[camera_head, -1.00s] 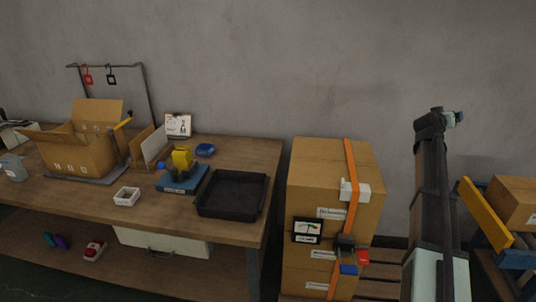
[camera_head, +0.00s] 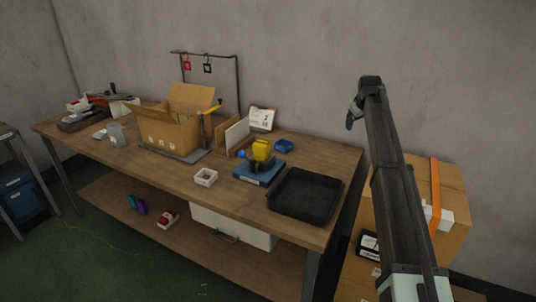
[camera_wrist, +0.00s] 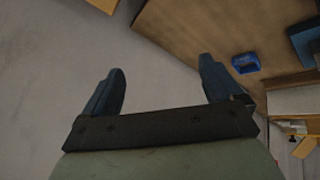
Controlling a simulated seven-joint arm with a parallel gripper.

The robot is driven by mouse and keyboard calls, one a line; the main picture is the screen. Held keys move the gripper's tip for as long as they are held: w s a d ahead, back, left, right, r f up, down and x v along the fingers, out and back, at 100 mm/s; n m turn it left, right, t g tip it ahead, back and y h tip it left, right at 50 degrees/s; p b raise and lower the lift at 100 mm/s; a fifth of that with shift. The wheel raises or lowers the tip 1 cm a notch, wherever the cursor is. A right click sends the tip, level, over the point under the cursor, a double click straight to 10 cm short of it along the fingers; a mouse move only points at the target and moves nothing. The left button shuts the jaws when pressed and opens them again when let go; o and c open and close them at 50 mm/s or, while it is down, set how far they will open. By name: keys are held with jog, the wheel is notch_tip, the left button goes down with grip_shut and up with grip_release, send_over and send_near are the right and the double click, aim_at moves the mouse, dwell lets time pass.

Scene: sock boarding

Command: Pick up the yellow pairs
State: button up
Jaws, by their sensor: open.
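A yellow bundle (camera_head: 262,151), perhaps the yellow pairs, sits on a blue scale-like stand (camera_head: 250,174) on the workbench; I cannot make out separate socks. My gripper (camera_head: 354,113) is at the end of the raised arm, high above and to the right of the bundle, well apart from it. In the wrist view my gripper (camera_wrist: 160,66) has its two dark fingers spread wide with nothing between them. The yellow bundle is not clearly visible there.
A black tray (camera_head: 305,212) lies at the workbench's right end. The blue item also shows in the wrist view (camera_wrist: 245,62). Strapped cartons (camera_head: 443,185) stand right.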

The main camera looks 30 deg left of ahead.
jog(key=s+a+n+g+y, duration=0.1)
jog(key=s+a+n+g, duration=0.15)
jog(key=a, duration=0.75)
jog(key=s+a+n+g+y, duration=0.1)
jog(key=s+a+n, duration=0.25)
jog(key=a, duration=0.65)
jog(key=n+g+y, duration=0.1)
jog(key=n+g, duration=0.1)
jog(key=g, duration=0.1)
send_near(263, 141)
jog(key=x, duration=0.5)
jog(key=shift+s+a+f, duration=0.2)
jog(key=shift+a+f, duration=0.05)
jog(key=shift+x, duration=2.9)
jog(key=shift+d+f, duration=0.1)
jog(key=shift+d, duration=0.1)
jog(key=shift+c, duration=0.3)
jog(key=c, duration=1.1)
jog(key=shift+o, duration=0.2)
